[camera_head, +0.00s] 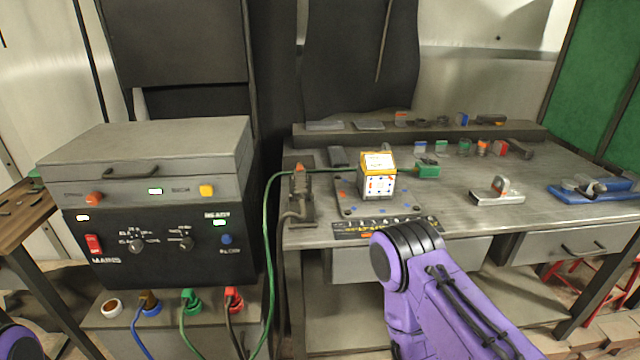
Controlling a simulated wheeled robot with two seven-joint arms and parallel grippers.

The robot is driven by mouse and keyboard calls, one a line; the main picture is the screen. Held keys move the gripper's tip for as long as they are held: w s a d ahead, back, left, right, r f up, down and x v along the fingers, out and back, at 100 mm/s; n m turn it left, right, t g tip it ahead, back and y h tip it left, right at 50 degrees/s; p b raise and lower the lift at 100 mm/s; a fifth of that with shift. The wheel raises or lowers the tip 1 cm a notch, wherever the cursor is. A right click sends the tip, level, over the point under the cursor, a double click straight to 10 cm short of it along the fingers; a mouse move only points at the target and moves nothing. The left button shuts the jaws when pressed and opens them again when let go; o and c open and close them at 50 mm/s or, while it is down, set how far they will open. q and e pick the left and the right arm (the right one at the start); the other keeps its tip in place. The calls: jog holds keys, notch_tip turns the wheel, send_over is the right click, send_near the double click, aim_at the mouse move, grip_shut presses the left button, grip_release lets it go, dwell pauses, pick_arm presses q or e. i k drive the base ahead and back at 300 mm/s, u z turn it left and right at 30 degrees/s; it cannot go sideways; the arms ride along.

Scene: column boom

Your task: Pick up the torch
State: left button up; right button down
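What looks like the torch (299,182) is a dark, slim tool with an orange-red part at its top. It stands in or against a dark holder at the left end of the workbench, and a grey hose curves down from it over the bench's left edge. It is small here, so I cannot tell its exact shape or how it sits in the holder. My purple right arm reaches in from the lower right, in front of the bench, but its gripper does not show. Only a bit of my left arm shows at the lower left corner, without its gripper.
The metal workbench (460,212) carries a plate with a white-and-yellow box (376,178), a green clamp (428,168), a blue tool (597,190) and several small blocks along the back. A welding machine (160,215) stands left of it. A green cable (267,240) hangs between them.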

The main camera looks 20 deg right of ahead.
aim_at(300, 178)
jog(key=z, duration=0.55)
jog(key=i, duration=0.5)
jog(key=z, duration=3)
